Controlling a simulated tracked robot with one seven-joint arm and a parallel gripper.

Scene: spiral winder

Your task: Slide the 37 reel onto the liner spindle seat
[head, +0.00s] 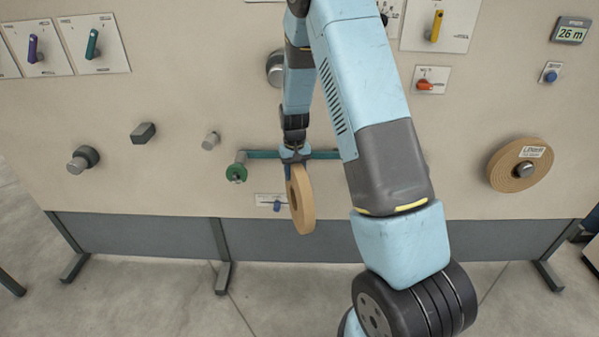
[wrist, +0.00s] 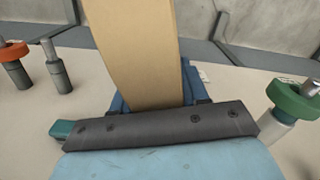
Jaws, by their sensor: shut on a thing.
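My gripper (head: 294,160) is shut on a tan reel (head: 301,200), held by its upper rim in front of the panel. The held reel hangs nearly edge-on, its flat face turned left. It also fills the upper middle of the wrist view (wrist: 138,50), between the blue fingers. No number can be read on it. At the right of the panel, another tan reel (head: 507,174) sits around a grey spindle (head: 525,170) with a tag reading "LINER". The held reel is well to the left of that spindle.
A green-collared roller (head: 237,170) and a teal bar (head: 262,154) lie close to the held reel. A blue-knobbed plate (head: 270,201) is just behind it. Grey pegs (head: 83,159) stick out at left. My arm crosses the middle right.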

